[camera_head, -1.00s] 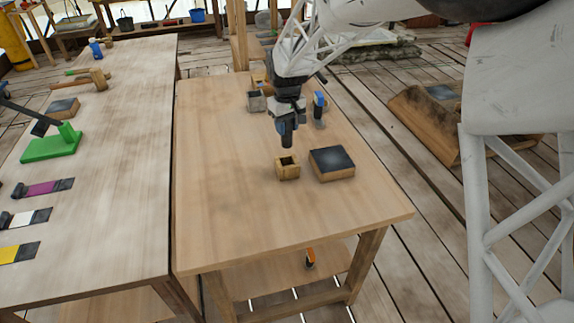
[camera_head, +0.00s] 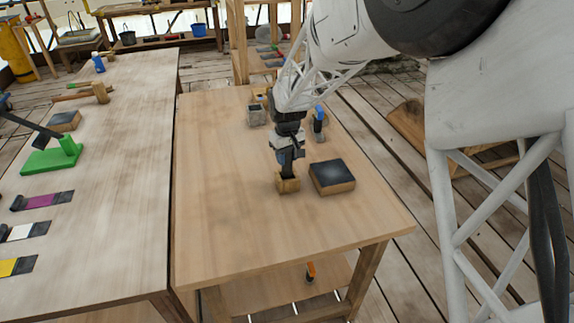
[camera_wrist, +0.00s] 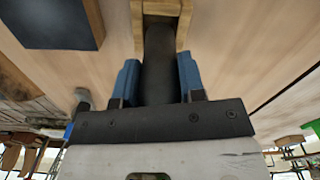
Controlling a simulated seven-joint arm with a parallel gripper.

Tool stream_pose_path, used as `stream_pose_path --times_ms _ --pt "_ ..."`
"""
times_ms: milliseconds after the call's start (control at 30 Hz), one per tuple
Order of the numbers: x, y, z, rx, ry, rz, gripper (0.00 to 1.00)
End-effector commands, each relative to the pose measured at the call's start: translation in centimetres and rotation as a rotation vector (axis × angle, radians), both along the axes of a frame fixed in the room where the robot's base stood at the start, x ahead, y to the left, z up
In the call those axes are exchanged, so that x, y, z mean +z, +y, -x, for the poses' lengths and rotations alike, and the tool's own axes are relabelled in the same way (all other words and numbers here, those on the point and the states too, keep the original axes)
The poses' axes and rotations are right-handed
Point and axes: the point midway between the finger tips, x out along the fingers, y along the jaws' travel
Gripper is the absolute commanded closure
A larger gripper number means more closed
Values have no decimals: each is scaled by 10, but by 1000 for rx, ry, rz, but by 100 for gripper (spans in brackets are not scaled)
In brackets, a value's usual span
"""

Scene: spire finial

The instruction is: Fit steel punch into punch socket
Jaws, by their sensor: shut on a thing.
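My gripper (camera_head: 287,158) is shut on the steel punch, a dark cylinder. In the wrist view the punch (camera_wrist: 158,55) stands between the two blue fingers. The punch socket (camera_head: 288,185) is a small wooden block with a square opening, on the near part of the right table. The punch's lower end is at the socket's opening, and the gripper is just above it. The socket also shows at the top of the wrist view (camera_wrist: 184,14). The tip is hidden, so I cannot tell how deep it sits.
A wooden block with a dark top (camera_head: 332,175) stands close to the right of the socket. A blue-topped tool in a holder (camera_head: 319,124) and a grey-faced block (camera_head: 256,115) stand farther back. The table's left and front are clear. A second table (camera_head: 110,190) stands at left.

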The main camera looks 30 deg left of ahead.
Motion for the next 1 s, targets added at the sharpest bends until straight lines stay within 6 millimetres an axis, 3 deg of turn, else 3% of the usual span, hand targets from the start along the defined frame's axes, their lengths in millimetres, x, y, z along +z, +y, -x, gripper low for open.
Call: stream_pose_path --times_ms 400,867,900,1000 --pt "-34 0 0 0 0 0 96" --pt "-38 0 0 0 0 0 96" --pt "-39 0 0 0 0 1 62" --pt "-39 0 0 0 0 1 46"
